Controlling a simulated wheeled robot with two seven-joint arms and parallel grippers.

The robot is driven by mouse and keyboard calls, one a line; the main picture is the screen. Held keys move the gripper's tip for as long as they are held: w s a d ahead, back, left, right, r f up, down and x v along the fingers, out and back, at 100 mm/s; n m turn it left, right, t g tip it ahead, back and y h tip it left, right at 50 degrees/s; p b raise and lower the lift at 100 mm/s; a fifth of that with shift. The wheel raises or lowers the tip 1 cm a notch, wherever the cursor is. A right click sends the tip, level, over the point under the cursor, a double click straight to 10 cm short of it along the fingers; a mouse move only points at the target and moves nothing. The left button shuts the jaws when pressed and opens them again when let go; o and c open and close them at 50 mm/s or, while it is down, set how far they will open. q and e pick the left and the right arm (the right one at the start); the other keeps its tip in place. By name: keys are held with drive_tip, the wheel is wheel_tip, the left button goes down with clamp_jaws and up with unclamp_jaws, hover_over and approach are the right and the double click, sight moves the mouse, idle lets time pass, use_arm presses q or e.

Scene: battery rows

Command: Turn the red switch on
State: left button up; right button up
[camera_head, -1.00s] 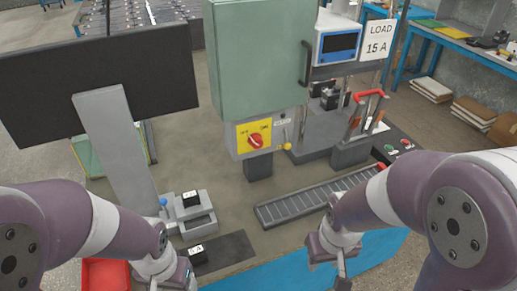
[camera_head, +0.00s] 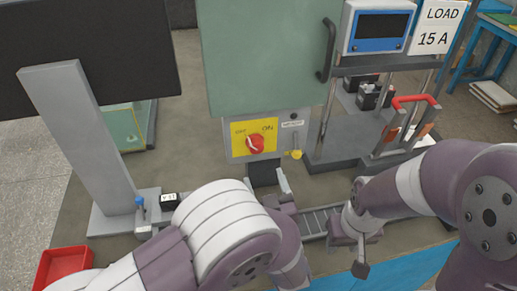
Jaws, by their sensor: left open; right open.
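The red rotary switch (camera_head: 256,144) sits on a yellow plate (camera_head: 240,132) marked OFF and ON, on a grey box under the green cabinet. Its pale mark appears to point up-left, towards OFF. My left gripper (camera_head: 284,183) is below and a little right of the switch, apart from it. It is open; only a pale finger shows clearly, and my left forearm hides much of the rest. My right gripper (camera_head: 360,268) is open and empty, low at the right, pointing down over the bench front and far from the switch.
The green cabinet (camera_head: 262,55) with a dark handle is above the switch. A small yellow knob (camera_head: 296,154) hangs right of it. A monitor stand (camera_head: 80,130) is at left, and a red-handled lever (camera_head: 414,99) at right. A red bin (camera_head: 62,268) is lower left.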

sight(257, 150)
use_arm(q)
drive_tip(key=w, duration=0.3)
drive_tip(key=w+a, duration=0.1)
drive_tip(key=w, duration=0.6)
drive_tip(key=shift+w+a+f+p, duration=0.2)
drive_tip(key=shift+w+a+p, duration=0.05)
drive_tip(key=shift+w+p, duration=0.1)
drive_tip(key=shift+s, duration=0.1)
drive_tip(key=c, duration=1.1)
